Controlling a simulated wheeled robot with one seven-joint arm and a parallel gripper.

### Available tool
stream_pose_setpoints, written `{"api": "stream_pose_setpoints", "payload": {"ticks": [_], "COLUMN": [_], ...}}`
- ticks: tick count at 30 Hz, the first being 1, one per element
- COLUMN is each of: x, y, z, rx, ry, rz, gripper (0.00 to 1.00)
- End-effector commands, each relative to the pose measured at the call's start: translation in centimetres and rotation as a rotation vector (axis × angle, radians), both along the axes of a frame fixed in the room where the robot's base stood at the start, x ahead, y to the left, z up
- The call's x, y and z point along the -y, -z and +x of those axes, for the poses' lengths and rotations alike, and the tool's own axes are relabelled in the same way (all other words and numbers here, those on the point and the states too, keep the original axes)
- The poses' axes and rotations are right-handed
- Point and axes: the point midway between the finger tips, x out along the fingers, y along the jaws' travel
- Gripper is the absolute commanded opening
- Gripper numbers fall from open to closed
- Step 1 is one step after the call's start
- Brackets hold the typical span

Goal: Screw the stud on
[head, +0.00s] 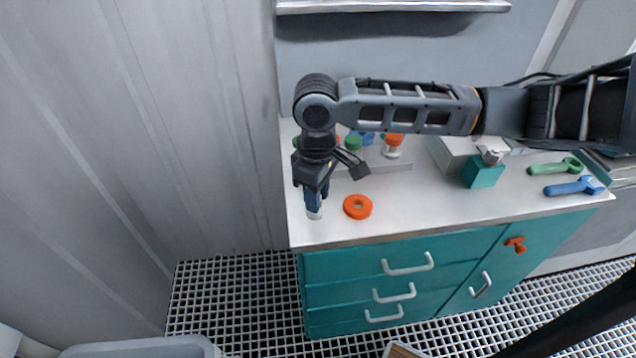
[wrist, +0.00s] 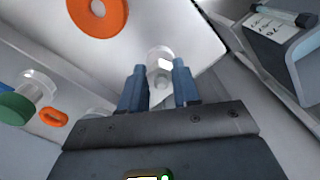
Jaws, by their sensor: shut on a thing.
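My gripper (head: 315,207) points down over the front left of the counter, its blue fingers shut on a small pale, partly clear piece (head: 314,214). In the wrist view this piece (wrist: 160,58) shows between and just beyond the fingertips (wrist: 158,80), with a smaller grey part nearest me. I cannot tell whether the stud is this grey part, nor whether the piece touches the counter. An orange ring (head: 357,206) lies flat on the counter to the right of my gripper; it also shows at the top of the wrist view (wrist: 97,12).
Behind my gripper, vessels with green (head: 353,143) and orange (head: 394,141) caps stand in a tray. A teal block (head: 482,174) with a grey top piece stands right of centre. Green (head: 556,167) and blue (head: 573,188) wrenches lie at the right. The front middle counter (head: 425,210) is clear.

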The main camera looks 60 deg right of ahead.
Motion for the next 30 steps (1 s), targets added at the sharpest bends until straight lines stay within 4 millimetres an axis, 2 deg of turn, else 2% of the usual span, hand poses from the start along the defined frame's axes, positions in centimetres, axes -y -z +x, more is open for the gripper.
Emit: {"api": "stream_pose_setpoints", "payload": {"ticks": [1, 12, 21, 22, 30], "x": [0.61, 0.86, 1.18, 1.19, 0.96], "y": [-0.70, -0.15, -0.19, -0.19, -0.17], "z": [0.53, 0.42, 0.33, 0.32, 0.23], "rx": [0.019, 0.015, 0.014, 0.014, 0.009], "ry": [0.068, 0.574, 0.620, 0.619, 0.614], "rz": [-0.009, -0.012, -0.020, -0.020, -0.019], "gripper": [0.00, 0.00, 0.00, 0.33, 0.59]}}
